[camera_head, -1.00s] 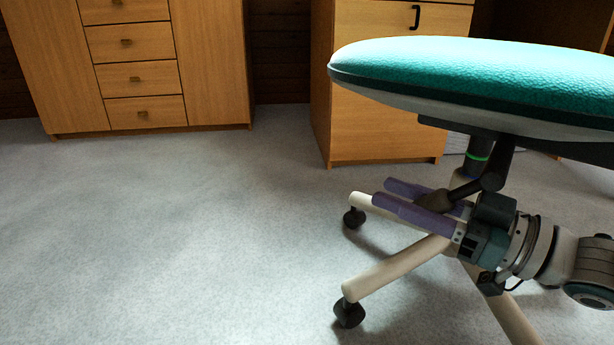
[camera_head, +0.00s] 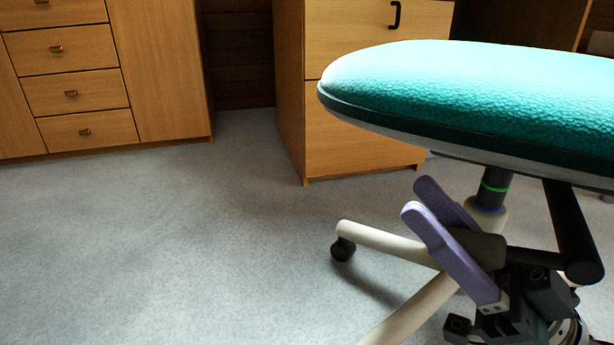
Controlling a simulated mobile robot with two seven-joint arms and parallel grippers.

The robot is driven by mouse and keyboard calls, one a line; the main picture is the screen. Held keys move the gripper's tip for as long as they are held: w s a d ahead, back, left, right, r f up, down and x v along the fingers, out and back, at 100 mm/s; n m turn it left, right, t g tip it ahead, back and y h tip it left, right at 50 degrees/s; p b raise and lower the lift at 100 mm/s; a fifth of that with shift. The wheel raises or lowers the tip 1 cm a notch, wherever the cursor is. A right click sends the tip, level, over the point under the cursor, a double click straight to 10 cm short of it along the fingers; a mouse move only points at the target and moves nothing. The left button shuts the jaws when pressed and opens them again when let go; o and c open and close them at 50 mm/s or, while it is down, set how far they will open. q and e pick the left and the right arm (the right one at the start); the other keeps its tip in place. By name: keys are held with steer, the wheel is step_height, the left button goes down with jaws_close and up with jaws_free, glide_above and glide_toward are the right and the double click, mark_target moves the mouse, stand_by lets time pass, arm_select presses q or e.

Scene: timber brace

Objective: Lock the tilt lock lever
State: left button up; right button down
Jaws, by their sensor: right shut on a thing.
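The tilt lock lever (camera_head: 569,232) is a dark rod that comes down from under the teal chair seat (camera_head: 470,95) and bends left into a brownish-black grip (camera_head: 482,247). My right gripper (camera_head: 417,197) has two purple fingers, pointing up and left, closed on either side of this grip. The fingertips reach past the grip's left side. The gripper body is below the lever at the lower right, partly cut off by the frame edge. The lever's upper end is hidden under the seat. My left gripper is not in view.
The chair's column (camera_head: 495,186), with a green ring, stands just behind the lever. Beige chair legs (camera_head: 385,240) with a black caster (camera_head: 343,249) spread below. Wooden cabinets (camera_head: 165,80) stand at the back left, and a drawer unit (camera_head: 350,140) stands behind the seat. The grey floor (camera_head: 190,240) at left is clear.

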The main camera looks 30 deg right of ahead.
steer(key=shift+r, duration=0.2)
stand_by(0.3)
steer(key=c, duration=0.6)
jaws_free()
steer(key=shift+w, duration=0.1)
steer(key=shift+s+d+f, duration=0.2)
steer(key=shift+s+f, duration=0.1)
steer(key=shift+f, duration=0.15)
steer(key=b+v, duration=0.1)
steer(key=v, duration=0.3)
steer(key=shift+s+d+f+b, duration=0.1)
steer(key=shift+d+f+b, duration=0.1)
steer(key=shift+b, duration=0.1)
steer(key=shift+v, duration=0.95)
steer(key=shift+s, duration=0.1)
